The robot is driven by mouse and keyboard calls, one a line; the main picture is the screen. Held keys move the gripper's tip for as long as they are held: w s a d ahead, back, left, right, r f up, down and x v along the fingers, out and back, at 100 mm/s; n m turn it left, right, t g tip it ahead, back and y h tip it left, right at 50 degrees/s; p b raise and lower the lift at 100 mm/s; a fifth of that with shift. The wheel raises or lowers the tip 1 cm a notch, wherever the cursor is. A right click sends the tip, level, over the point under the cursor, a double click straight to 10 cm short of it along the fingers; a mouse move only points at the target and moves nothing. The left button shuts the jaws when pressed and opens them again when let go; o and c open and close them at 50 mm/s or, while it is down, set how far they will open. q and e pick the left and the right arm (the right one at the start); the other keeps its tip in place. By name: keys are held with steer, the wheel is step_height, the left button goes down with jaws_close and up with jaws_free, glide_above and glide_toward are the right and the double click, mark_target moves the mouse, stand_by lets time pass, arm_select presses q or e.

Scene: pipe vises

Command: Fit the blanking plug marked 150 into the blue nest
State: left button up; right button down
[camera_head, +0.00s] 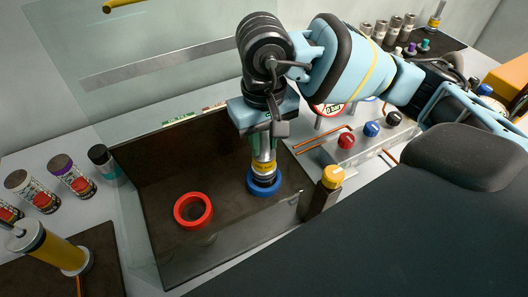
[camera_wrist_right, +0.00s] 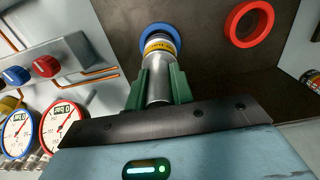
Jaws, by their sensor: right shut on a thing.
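My right gripper (camera_head: 264,138) points down over the dark tray and is shut on the blanking plug (camera_head: 263,168), a silver cylinder with a yellow band. In the right wrist view the green fingers (camera_wrist_right: 158,88) clasp the plug (camera_wrist_right: 160,75) from both sides. The plug's lower end is at the blue nest (camera_head: 264,187), a blue ring; in the wrist view the ring (camera_wrist_right: 152,34) shows around that end. I cannot tell how deep it sits. The marking on the band is too small to read. My left gripper is not in view.
A red ring nest (camera_head: 193,210) lies left of the blue one. A clear panel stands along the tray's front, with a yellow knob (camera_head: 333,176) at its right. Red and blue valve knobs (camera_head: 346,140) are right. Several cans (camera_head: 72,175) and a yellow cylinder (camera_head: 52,248) stand left.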

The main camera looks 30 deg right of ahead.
mark_target(264, 154)
steer(key=shift+f, duration=1.9)
steer(key=shift+f, duration=0.3)
steer(key=c, duration=1.2)
jaws_free()
steer(key=shift+r, duration=0.1)
step_height(264, 154, up, 12)
steer(key=shift+r, duration=0.2)
